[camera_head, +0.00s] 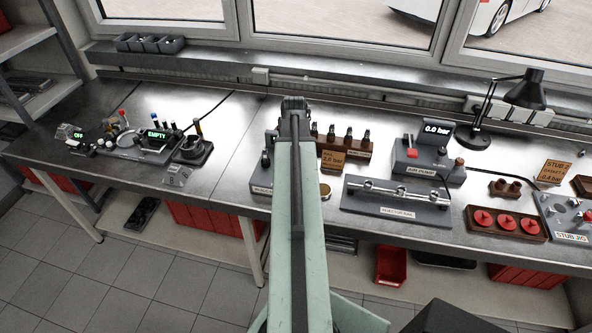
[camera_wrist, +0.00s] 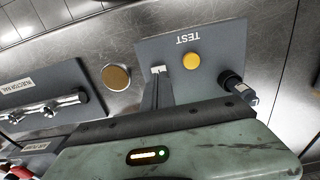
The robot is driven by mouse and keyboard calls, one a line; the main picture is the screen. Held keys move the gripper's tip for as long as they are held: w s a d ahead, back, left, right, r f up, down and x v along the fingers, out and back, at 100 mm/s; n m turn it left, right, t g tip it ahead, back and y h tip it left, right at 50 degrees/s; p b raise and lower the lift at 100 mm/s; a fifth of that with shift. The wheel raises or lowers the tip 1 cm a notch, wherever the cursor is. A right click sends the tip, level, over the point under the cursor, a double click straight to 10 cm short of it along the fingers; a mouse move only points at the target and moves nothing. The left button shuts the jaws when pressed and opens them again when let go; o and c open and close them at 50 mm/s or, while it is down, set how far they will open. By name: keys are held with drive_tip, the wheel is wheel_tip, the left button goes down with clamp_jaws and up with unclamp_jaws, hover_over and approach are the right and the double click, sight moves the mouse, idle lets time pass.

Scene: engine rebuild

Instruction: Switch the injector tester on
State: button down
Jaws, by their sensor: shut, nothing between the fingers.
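A grey panel marked TEST (camera_wrist: 215,42), seen upside down in the wrist view, carries a round yellow button (camera_wrist: 192,61) and a black cylindrical part (camera_wrist: 232,80) at its right. I take this as the injector tester. A small white piece (camera_wrist: 158,70) shows at the fingertips; I cannot tell whether it is a switch or whether they touch it. My gripper (camera_wrist: 157,88) is shut and empty, over the panel's left edge, left of the yellow button.
A lamp (camera_head: 525,92) stands behind. At left, small displays read OFF (camera_head: 78,135) and EMPTY (camera_head: 157,134). Bare bench (camera_head: 232,130) lies left of my arm.

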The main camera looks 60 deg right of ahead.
wheel_tip(320, 180, up, 5)
drive_tip(key=p, duration=0.4)
drive_tip(key=shift+f, duration=0.1)
drive_tip(key=w+a+n, duration=0.1)
drive_tip(key=w+a, duration=0.2)
drive_tip(key=w+a+f+b, duration=0.1)
drive_tip(key=w+a, duration=0.1)
drive_tip(key=w, duration=0.2)
drive_tip(key=w+a+f+n+b, duration=0.1)
drive_tip(key=w+a, duration=0.2)
drive_tip(key=shift+w+a+f+n, duration=0.2)
drive_tip(key=shift+a+f+n, duration=0.05)
drive_tip(key=shift+a+n, duration=0.05)
drive_tip(key=w+a+f+n+b, duration=0.25)
drive_tip(key=w+a, duration=0.55)
drive_tip(key=a, duration=0.4)
drive_tip(key=w+a+f+n+b, duration=0.1)
drive_tip(key=a+n, duration=0.3)
drive_tip(key=a, duration=1)
drive_tip(key=w+a+f+n+b, duration=0.2)
drive_tip(key=a+n, duration=0.3)
drive_tip(key=a, duration=1)
drive_tip(key=shift+f+b, duration=0.15)
drive_tip(key=shift+b, duration=0.2)
drive_tip(key=shift+d, duration=0.15)
